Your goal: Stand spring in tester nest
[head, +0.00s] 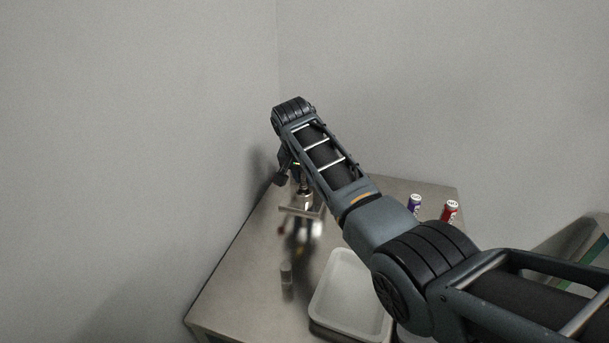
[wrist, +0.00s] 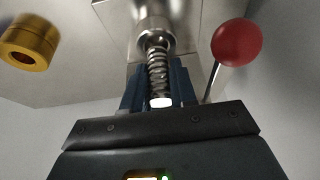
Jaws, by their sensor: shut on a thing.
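The coiled metal spring (wrist: 158,68) is between the two dark blue fingers of my gripper (wrist: 157,84), which is shut on it in the wrist view. Its far end lines up with the round metal nest (wrist: 154,40) of the tester. I cannot tell whether it is inside the nest, touching it or just short of it. A lever with a red ball knob (wrist: 237,42) rises right of the spring. In the head view the tester (head: 302,210) stands on the table under my wrist, partly hidden and blurred. The spring is too small to make out there.
A pale empty-looking tray (head: 325,290) and a small grey cylinder (head: 286,273) are at the table's front. A purple can (head: 414,204) and a red can (head: 450,210) stand at right. A brass-coloured ring (wrist: 30,42) shows left in the wrist view. Walls stand close behind.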

